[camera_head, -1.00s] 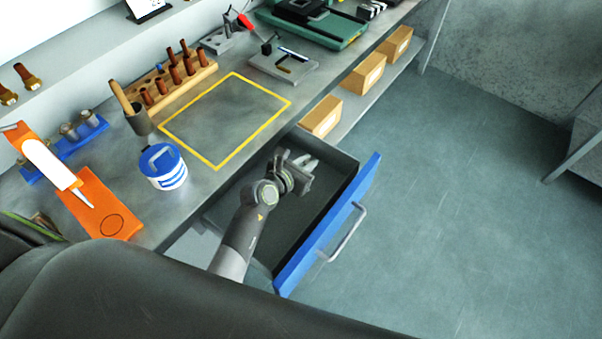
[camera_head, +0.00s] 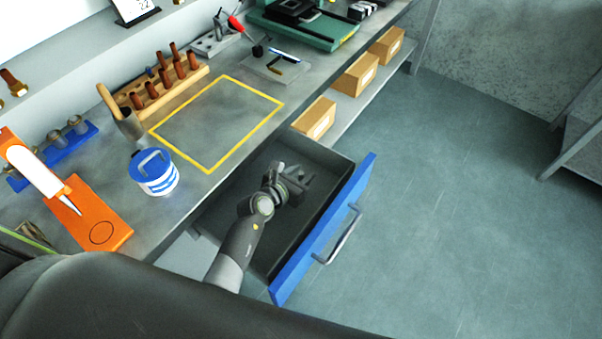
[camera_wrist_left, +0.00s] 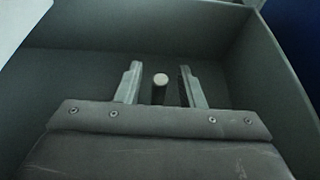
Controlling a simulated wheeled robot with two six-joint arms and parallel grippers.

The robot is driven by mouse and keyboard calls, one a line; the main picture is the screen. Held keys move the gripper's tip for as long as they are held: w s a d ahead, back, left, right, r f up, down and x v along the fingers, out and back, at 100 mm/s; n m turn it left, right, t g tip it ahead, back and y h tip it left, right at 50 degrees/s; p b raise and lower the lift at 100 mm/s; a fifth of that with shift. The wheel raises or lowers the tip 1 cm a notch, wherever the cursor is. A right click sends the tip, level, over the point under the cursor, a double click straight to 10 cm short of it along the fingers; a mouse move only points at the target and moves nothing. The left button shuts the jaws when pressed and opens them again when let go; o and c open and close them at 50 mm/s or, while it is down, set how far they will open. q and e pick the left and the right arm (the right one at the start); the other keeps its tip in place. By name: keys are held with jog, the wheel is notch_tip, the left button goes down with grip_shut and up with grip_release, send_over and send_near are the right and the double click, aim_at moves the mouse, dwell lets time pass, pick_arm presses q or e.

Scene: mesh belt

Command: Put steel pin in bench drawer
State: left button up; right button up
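The bench drawer (camera_head: 323,228) is pulled out, with a blue front and a grey handle. My left gripper (camera_head: 301,177) is inside the drawer, near its far end. In the left wrist view the two fingers (camera_wrist_left: 160,84) stand apart, with a gap on each side of the steel pin (camera_wrist_left: 161,80). The pin shows a pale round end and a dark shaft between the fingers; its lower part is hidden by the gripper body. I cannot tell whether it touches the drawer floor. I cannot make out the pin in the head view. My right gripper is not in view.
The workbench holds a yellow-outlined area (camera_head: 216,125), a blue-lidded tub (camera_head: 154,176), a wooden rack (camera_head: 160,93) and an orange stand (camera_head: 92,222). Cardboard boxes (camera_head: 314,120) sit on the shelf below. The drawer walls surround the gripper closely; the floor to the right is clear.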

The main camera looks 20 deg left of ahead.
pick_arm(q)
jog(key=shift+r, duration=0.2)
jog(key=shift+s+a, duration=0.15)
jog(key=shift+s, duration=0.2)
jog(key=v, duration=1.1)
jog(key=shift+p, duration=0.3)
jog(key=shift+s+r, duration=0.1)
jog(key=shift+r, duration=0.05)
